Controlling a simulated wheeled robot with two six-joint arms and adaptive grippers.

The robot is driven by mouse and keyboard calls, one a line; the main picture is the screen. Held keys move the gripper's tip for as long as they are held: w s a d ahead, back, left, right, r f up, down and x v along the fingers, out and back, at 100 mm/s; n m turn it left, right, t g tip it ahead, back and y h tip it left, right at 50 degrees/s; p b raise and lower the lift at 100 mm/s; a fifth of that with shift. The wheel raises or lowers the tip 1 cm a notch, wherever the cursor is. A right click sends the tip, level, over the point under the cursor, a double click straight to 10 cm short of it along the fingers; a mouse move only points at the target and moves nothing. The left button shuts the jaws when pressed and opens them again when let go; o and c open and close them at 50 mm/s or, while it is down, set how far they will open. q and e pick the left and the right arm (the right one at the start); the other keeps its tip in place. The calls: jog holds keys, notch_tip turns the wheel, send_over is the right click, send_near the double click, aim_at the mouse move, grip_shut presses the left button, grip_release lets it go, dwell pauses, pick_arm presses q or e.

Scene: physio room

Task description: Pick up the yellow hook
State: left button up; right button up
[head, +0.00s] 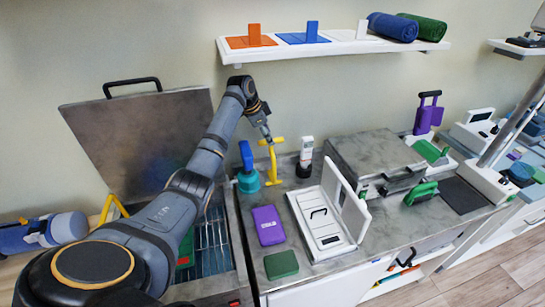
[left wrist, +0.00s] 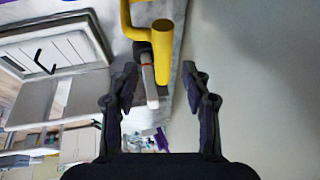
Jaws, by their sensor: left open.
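The yellow hook (head: 272,165) stands upright on the grey counter near the wall, between a teal-based blue-handled item and a white handheld device. It shows large at the top of the left wrist view (left wrist: 137,31). My left gripper (head: 266,134) is just above the hook's top in the head view. In the left wrist view (left wrist: 160,80) its two fingers are apart, with the hook beyond the fingertips. Whether a finger touches the hook is unclear. My right gripper is not in view.
The white handheld device (head: 307,150) stands in a black base close right of the hook. The blue-handled teal item (head: 248,178) is close left. An open white case (head: 322,225), a purple box (head: 268,225) and a green block (head: 281,264) lie nearer. A shelf (head: 335,46) hangs above.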

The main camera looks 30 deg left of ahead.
pick_arm(q)
jog(key=shift+w+d, duration=0.1)
jog(key=shift+w, duration=0.1)
jog(key=shift+w+r, duration=0.1)
jog(key=shift+w, duration=0.1)
jog(key=p+x, duration=0.1)
jog(key=x, duration=0.4)
jog(key=shift+w+d, duration=0.1)
jog(key=shift+w, duration=0.1)
jog(key=shift+s, duration=0.1)
grip_shut()
